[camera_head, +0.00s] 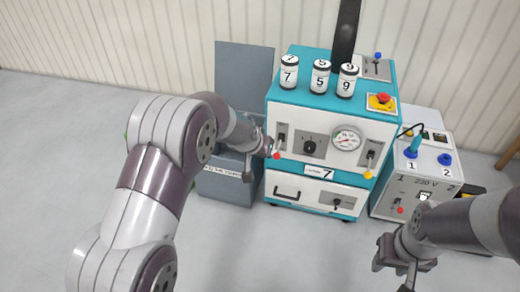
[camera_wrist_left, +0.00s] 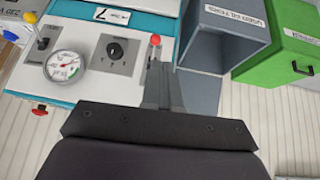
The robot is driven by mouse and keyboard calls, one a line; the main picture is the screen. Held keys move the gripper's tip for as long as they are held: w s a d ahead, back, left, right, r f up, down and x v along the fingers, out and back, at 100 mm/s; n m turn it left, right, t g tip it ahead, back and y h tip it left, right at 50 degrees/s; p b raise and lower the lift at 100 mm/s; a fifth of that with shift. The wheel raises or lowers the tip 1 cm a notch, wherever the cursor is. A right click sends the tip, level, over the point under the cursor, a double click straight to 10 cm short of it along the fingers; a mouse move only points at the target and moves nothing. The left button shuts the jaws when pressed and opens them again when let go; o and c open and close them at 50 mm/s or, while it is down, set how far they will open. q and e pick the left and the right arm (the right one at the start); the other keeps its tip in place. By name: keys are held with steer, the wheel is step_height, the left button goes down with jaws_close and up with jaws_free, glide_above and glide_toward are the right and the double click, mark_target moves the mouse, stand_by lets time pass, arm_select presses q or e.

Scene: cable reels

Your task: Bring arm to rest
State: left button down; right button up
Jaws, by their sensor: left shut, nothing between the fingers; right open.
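My left gripper (camera_head: 262,157) is shut and empty at the left front of the teal-and-white machine (camera_head: 318,110). It is close to a lever with a red knob (camera_head: 276,155). In the left wrist view the shut fingers (camera_wrist_left: 158,75) point at that machine, with the red knob (camera_wrist_left: 155,40) just past their tips; I cannot tell whether they touch it. My right gripper (camera_head: 403,262) is open and empty, low at the right, in front of the 230 V box (camera_head: 415,180) and above the floor.
Numbered cylinders (camera_head: 320,77) and a red button (camera_head: 383,98) are on the machine's top. Its front has a gauge (camera_head: 347,139) and a yellow-knobbed lever (camera_head: 368,174). A grey bin (camera_head: 225,188) stands left of it. A green box (camera_wrist_left: 285,55) shows in the wrist view. Front floor is clear.

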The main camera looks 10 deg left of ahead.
stand_by(0.4)
arm_select(q)
steer(key=s+a+g+y, duration=0.1)
steer(key=s+g, duration=0.2)
steer(key=s, duration=1)
steer(key=s+a+g, duration=0.2)
steer(key=s+g, duration=0.1)
steer(key=s, duration=1)
step_height(320, 180, up, 35)
steer(key=p, duration=3.3)
steer(key=shift+s+d+t+p, duration=0.15)
steer(key=shift+s+t+p, duration=0.05)
steer(key=shift+t+p, duration=0.1)
